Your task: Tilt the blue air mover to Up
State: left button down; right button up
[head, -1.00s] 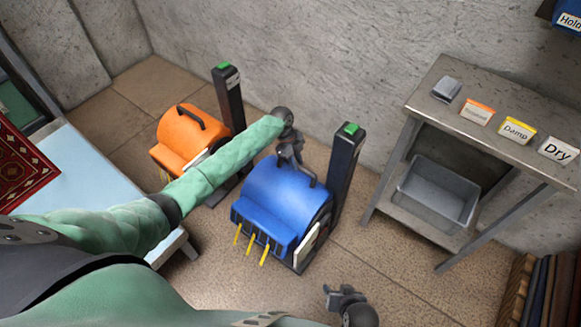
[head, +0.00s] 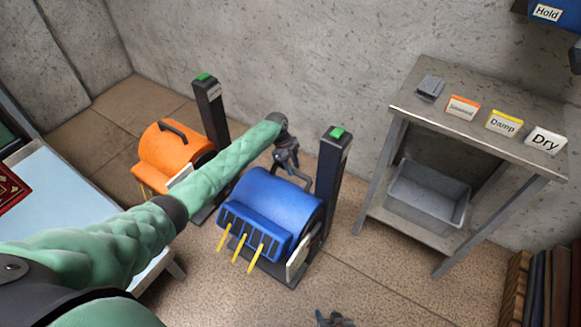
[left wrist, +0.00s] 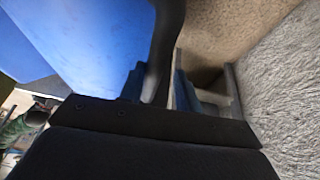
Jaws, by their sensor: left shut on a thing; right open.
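The blue air mover (head: 272,203) stands on the floor on a dark base, beside a black post (head: 333,170) with a green top. Its slotted outlet faces the lower left, with yellow streamers (head: 239,248) sticking out. My left gripper (head: 293,170) is at the dark handle (head: 307,182) on the back of its drum. In the left wrist view the fingers (left wrist: 158,88) are shut around the dark handle bar (left wrist: 166,45), next to the blue housing (left wrist: 90,45). My right gripper (head: 335,319) is open at the bottom edge, partly cut off, apart from the air mover.
An orange air mover (head: 172,150) with its own post stands left of the blue one. A grey table (head: 470,100) at the right holds labelled cards and a grey bin (head: 428,195) below. A light-blue platform (head: 75,215) is at the left. The floor in front is clear.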

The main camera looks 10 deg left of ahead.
pick_arm(q)
jog(key=shift+w+d+r, duration=0.1)
jog(key=shift+w+d, duration=0.1)
jog(key=shift+w, duration=0.1)
jog(key=c, duration=1.3)
grip_release()
jog(key=shift+d, duration=0.1)
jog(key=shift+f, duration=0.2)
jog(key=shift+r, duration=0.1)
jog(key=v, duration=0.7)
jog(key=shift+r, duration=0.2)
